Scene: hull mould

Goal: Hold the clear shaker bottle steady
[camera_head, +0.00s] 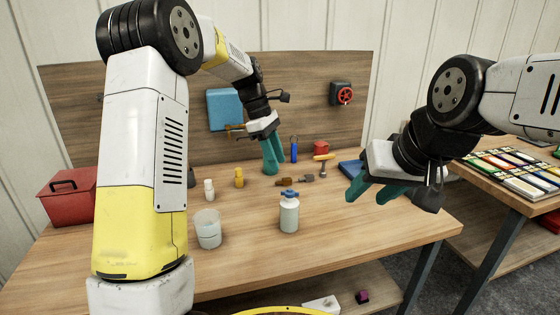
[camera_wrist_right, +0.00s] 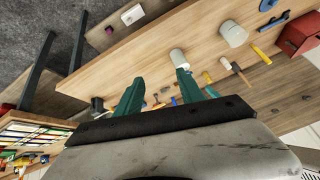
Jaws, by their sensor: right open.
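The clear shaker bottle (camera_head: 289,215) stands upright on the workbench, with a blue cap. In the right wrist view the bottle (camera_wrist_right: 178,57) shows just beyond a teal fingertip, which partly covers it. My right gripper (camera_head: 369,193) is open and empty above the bench, to the right of the bottle and apart from it. It also shows in the right wrist view (camera_wrist_right: 160,78). My left gripper (camera_head: 274,165) hangs behind the bottle, towards the back panel. Its teal fingers overlap in the picture, so I cannot tell its opening.
A clear cup (camera_head: 208,230) stands left of the bottle. A white bottle (camera_head: 209,190), a yellow bottle (camera_head: 239,178) and a hammer (camera_head: 323,164) are farther back. A red toolbox (camera_head: 70,205) sits at the left. Bare bench (camera_head: 350,235) lies right of the bottle.

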